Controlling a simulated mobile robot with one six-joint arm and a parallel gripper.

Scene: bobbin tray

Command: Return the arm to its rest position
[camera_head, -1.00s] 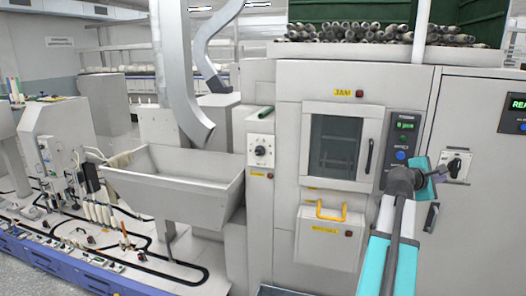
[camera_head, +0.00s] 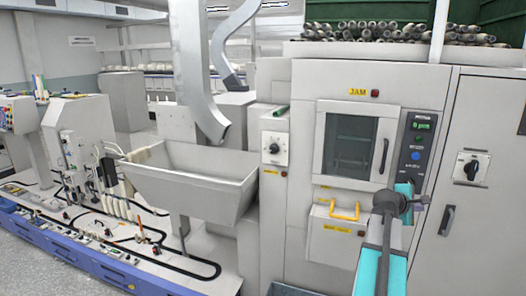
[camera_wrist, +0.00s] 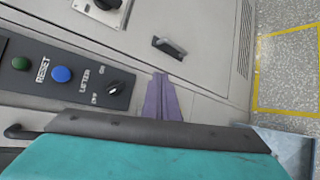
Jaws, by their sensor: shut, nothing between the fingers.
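My arm, teal with dark joints (camera_head: 388,203), rises from the lower right of the head view in front of the grey machine. Its dark elbow stands below the control panel, and its gripper cannot be made out there. In the wrist view my gripper's purple fingers (camera_wrist: 160,80) are together and empty, pointing toward the machine front. The teal link fills the bottom of that view. No object is held.
The machine's control panel (camera_head: 415,148) and windowed door (camera_head: 350,145) are close behind the arm. A rotary switch (camera_head: 471,169) and a dark handle (camera_head: 447,220) are to the right. A yellow-handled drawer (camera_head: 336,235) is lower left. A metal hopper (camera_head: 190,190) stands farther left.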

